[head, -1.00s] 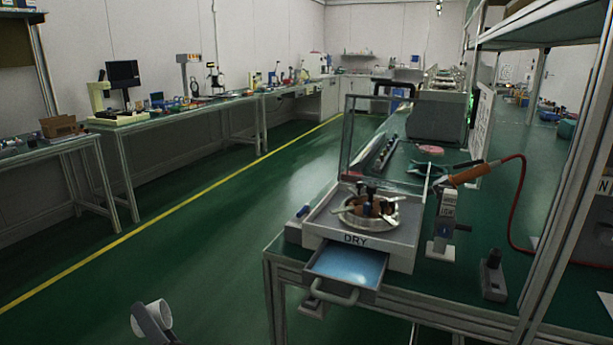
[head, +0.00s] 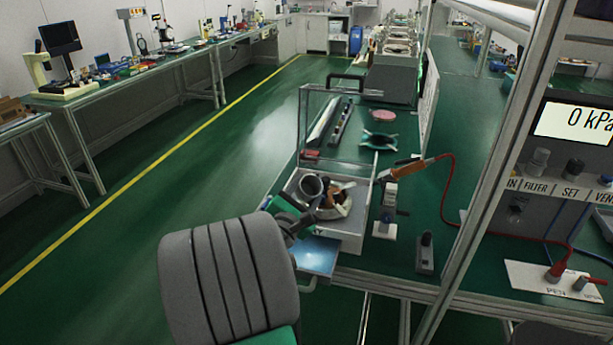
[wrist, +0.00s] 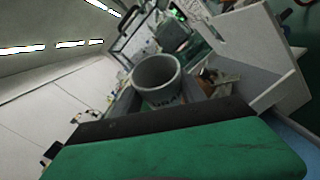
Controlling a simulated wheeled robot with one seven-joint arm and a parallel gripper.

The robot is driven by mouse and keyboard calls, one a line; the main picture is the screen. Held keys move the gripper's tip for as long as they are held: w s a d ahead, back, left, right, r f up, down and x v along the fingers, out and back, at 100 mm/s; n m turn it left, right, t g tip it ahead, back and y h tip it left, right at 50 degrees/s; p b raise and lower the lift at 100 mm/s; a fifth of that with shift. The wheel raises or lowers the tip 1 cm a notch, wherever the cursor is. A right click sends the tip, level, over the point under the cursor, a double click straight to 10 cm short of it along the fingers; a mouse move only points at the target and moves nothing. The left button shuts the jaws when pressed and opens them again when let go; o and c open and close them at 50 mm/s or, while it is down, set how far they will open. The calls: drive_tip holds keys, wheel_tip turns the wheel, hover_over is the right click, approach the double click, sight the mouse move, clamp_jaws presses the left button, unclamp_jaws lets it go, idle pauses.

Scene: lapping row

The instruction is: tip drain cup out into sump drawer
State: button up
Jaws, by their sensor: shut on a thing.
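The drain cup (head: 312,187) is a grey open-mouthed cylinder in my gripper (head: 297,217).
A clear raised lid (head: 338,125) stands behind the unit. An orange-handled tool (head: 408,170) with a red hose rests on a stand to the right. A frame post (head: 480,150) and a panel reading 0 kPa (head: 575,122) are further right. The green aisle floor is clear at left.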

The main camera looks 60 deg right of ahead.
sight(304, 179)
drive_tip(key=r+p, duration=0.1)
drive_tip(key=p, duration=0.2)
drive_tip(key=shift+w+r+n+y+p, duration=0.1)
drive_tip(key=shift+r+n+y+p, duration=0.1)
drive_tip(key=shift+n+y+p, duration=0.2)
drive_tip(key=n+y+p, duration=0.1)
drive_tip(key=p, duration=0.2)
drive_tip(key=r+n+y+p, duration=0.1)
drive_tip(key=p, duration=0.3)
drive_tip(key=w+n+g+p, duration=0.1)
drive_tip(key=p, duration=0.3)
drive_tip(key=shift+d+r+y, duration=0.35)
drive_tip(key=shift+r+y, duration=0.05)
drive_tip(key=n+y+p, duration=0.1)
drive_tip(key=p, duration=0.2)
drive_tip(key=shift+w+d+r+g, duration=0.1)
drive_tip(key=shift+g, duration=0.2)
drive_tip(key=shift+f+p, duration=0.25)
drive_tip(key=shift+p, duration=0.1)
